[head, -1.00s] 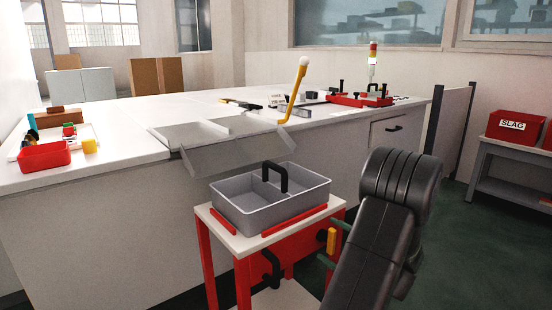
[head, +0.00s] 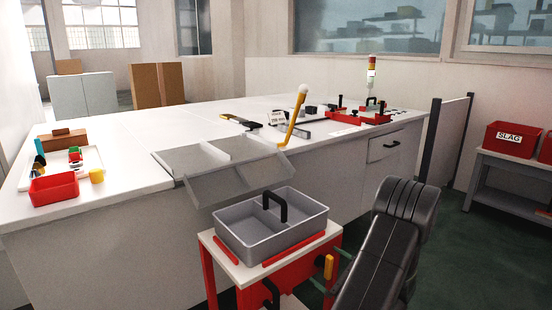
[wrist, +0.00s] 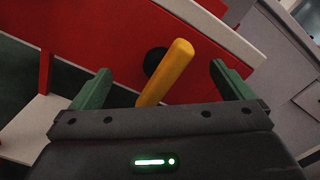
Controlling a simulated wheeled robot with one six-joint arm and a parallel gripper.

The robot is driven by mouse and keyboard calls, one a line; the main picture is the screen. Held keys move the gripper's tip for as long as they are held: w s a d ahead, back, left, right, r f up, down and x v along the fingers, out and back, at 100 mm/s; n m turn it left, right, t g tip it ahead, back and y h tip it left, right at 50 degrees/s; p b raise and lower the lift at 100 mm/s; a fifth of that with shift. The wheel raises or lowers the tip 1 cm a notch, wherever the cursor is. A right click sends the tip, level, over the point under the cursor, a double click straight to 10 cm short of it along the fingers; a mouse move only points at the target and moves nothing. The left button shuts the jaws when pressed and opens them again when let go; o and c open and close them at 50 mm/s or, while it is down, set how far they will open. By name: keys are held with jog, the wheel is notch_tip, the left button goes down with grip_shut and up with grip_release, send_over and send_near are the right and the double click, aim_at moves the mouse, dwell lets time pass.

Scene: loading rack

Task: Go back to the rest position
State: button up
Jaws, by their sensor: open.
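My gripper (wrist: 162,84) shows in the wrist view with its two green fingers wide apart. A yellow handle (wrist: 168,70) stands between them, with a gap visible on each side. It sticks out from the red panel of a small cart. In the head view the same yellow handle (head: 328,266) is on the cart's side, with my green fingers (head: 331,270) around it, partly hidden by my dark arm. A grey two-compartment tote (head: 245,247) with a black handle sits on the white top of the red cart (head: 222,262). The tote looks empty.
A long white workbench (head: 100,235) stands behind the cart, with a grey tilted bin (head: 237,184) overhanging its edge. A red bin (head: 53,188) is at its left. A red SLAG box (head: 508,139) is on a rack at right. Green floor (head: 462,240) is open to the right.

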jog(key=m+p, duration=0.1)
jog(key=p, duration=0.1)
jog(key=m+p, duration=0.3)
jog(key=p, duration=0.1)
jog(key=shift+r+m, duration=0.25)
jog(key=shift+m, duration=0.15)
jog(key=shift+f+m+p, duration=0.2)
jog(key=shift+m+p, duration=0.8)
jog(key=shift+p, duration=0.4)
jog(key=shift+f, duration=0.1)
